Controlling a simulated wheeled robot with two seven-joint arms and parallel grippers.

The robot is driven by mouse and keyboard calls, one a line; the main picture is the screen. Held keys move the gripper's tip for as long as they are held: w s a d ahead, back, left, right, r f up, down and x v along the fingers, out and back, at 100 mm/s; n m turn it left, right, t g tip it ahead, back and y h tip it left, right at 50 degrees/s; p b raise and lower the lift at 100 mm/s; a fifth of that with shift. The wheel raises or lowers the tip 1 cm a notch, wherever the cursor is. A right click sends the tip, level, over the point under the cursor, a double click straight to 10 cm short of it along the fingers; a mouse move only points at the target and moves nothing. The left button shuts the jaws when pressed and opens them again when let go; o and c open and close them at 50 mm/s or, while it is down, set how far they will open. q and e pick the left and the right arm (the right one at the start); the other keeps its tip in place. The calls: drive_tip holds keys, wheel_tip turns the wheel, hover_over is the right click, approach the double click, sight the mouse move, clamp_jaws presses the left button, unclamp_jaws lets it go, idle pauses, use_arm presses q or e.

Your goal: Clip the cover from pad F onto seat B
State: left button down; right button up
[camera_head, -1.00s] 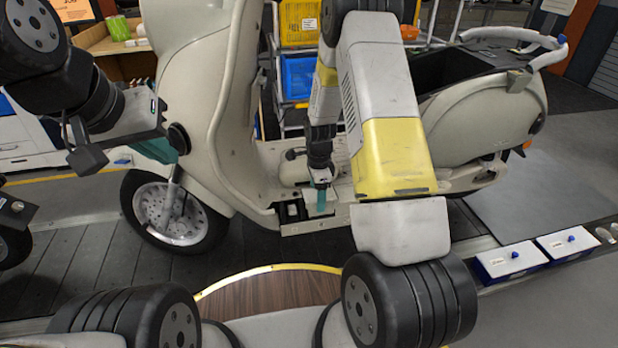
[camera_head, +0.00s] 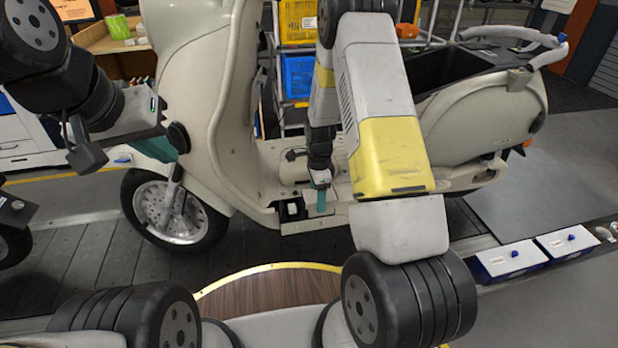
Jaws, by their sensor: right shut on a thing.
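A cream scooter (camera_head: 222,120) stands side-on on the slat conveyor. Its low footboard section has a small dark-and-white recess (camera_head: 291,209) near its front edge. My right gripper (camera_head: 321,203), with teal fingers, points down at the footboard just right of this recess. I cannot tell whether the cover touches the scooter. My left gripper (camera_head: 158,150) is in front of the scooter's front shield; its finger gap is not clear. No letters for seat B or pad F are readable.
Two white-topped blue boxes with blue knobs (camera_head: 512,259) (camera_head: 567,242) sit at the right edge of the conveyor. A yellow crate (camera_head: 299,22) and a blue crate (camera_head: 298,76) stand behind the scooter. My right forearm blocks part of the scooter's middle.

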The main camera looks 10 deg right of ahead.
drive_tip(key=shift+f, duration=0.15)
idle(0.5)
drive_tip(key=o, duration=1.6)
drive_tip(key=shift+o, duration=0.2)
drive_tip(key=shift+w, duration=0.1)
